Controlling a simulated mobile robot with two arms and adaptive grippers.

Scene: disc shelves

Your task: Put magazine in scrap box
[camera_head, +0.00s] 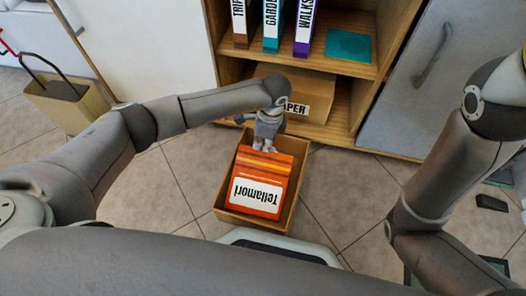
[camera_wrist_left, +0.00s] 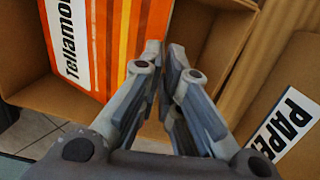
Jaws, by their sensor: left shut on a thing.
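The orange magazine (camera_head: 262,180) with a white "Tellamori" label lies inside or just over an open cardboard box (camera_head: 298,190) on the floor. I cannot tell if it rests on the box's bottom. My left gripper (camera_head: 264,146) is shut on the magazine's far edge, at the far side of the open box. In the left wrist view the fingers (camera_wrist_left: 163,58) are close together beside the orange magazine (camera_wrist_left: 112,35). A second cardboard box (camera_head: 318,98) with a label reading "PAPER" stands on the lowest shelf; my left arm hides part of it. My right gripper is out of view.
The wooden shelf (camera_head: 378,105) holds several upright binders (camera_head: 271,25) and a teal flat item (camera_head: 348,46). A beige bag (camera_head: 68,100) stands at left on the tiles. A grey cabinet door (camera_head: 425,80) is at right. Tiled floor (camera_head: 345,190) right of the box is clear.

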